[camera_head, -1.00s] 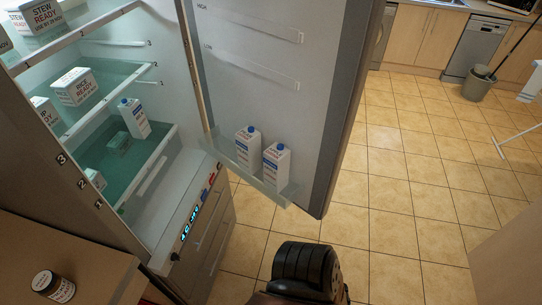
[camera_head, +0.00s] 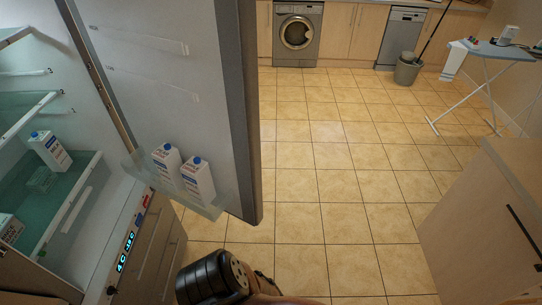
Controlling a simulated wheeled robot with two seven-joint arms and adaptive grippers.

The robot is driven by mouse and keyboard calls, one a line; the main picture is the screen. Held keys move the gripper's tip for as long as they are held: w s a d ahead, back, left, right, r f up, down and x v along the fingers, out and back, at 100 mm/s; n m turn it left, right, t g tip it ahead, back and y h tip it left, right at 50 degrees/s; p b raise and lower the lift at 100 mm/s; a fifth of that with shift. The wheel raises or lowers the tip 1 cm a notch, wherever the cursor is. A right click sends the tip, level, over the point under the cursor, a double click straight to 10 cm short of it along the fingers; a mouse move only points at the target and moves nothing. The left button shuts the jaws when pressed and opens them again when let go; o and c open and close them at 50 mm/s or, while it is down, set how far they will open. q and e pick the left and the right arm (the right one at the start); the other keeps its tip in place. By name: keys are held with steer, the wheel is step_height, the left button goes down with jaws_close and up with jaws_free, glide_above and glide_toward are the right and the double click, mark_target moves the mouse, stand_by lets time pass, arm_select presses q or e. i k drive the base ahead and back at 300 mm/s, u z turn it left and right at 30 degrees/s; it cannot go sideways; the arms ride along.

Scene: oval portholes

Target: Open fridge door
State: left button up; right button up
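The fridge door (camera_head: 165,90) stands wide open at the left of the head view, its inner face toward me. Two white cartons (camera_head: 182,175) stand in its lower shelf. A black rounded part of my own arm (camera_head: 213,278) shows at the bottom, below the door. Neither gripper's fingers are visible.
Tiled floor (camera_head: 335,190) is clear in the middle. A wooden cabinet (camera_head: 490,215) stands at the right. At the back are a washing machine (camera_head: 297,34), a dishwasher (camera_head: 403,37), a grey bin (camera_head: 408,68) and an ironing board (camera_head: 497,49).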

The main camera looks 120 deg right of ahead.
mark_target(184, 75)
steer(key=k, duration=0.9)
steer(key=z, duration=2.2)
